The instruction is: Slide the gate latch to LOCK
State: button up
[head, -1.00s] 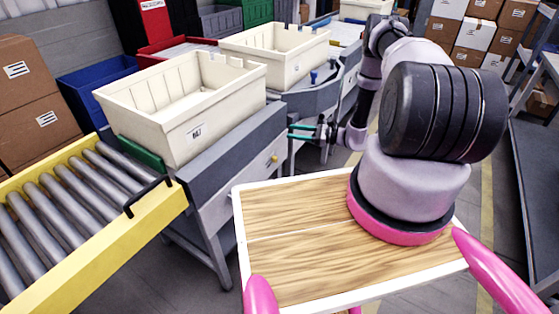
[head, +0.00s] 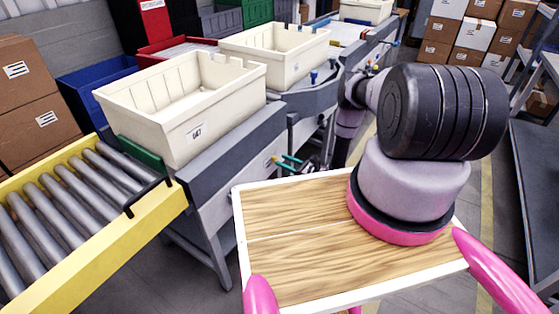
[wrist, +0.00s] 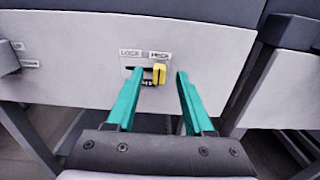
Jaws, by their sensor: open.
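The gate latch has a yellow knob (wrist: 159,73) in a dark slot on a small pale plate on the grey front panel (wrist: 60,40). The plate has LOCK on the left and a second label on the right that is hard to read. The knob is at the right end of the slot, under the second label. My gripper (wrist: 160,77) is open, with its teal fingers pointing at the panel. In the wrist view the knob appears between the fingertips, nearer the right one. I cannot tell whether they touch it. My gripper also shows in the head view (head: 284,161).
A cream bin (head: 185,105) stands on the station above the panel. A yellow roller conveyor (head: 90,210) is at the left. My wood-topped base fills the lower middle. Another dark fitting (wrist: 8,60) sits at the panel's left edge in the wrist view.

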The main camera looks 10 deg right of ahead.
aim_at(274, 159)
jog(key=shift+x, duration=1.35)
grip_shut()
dwell(0.4)
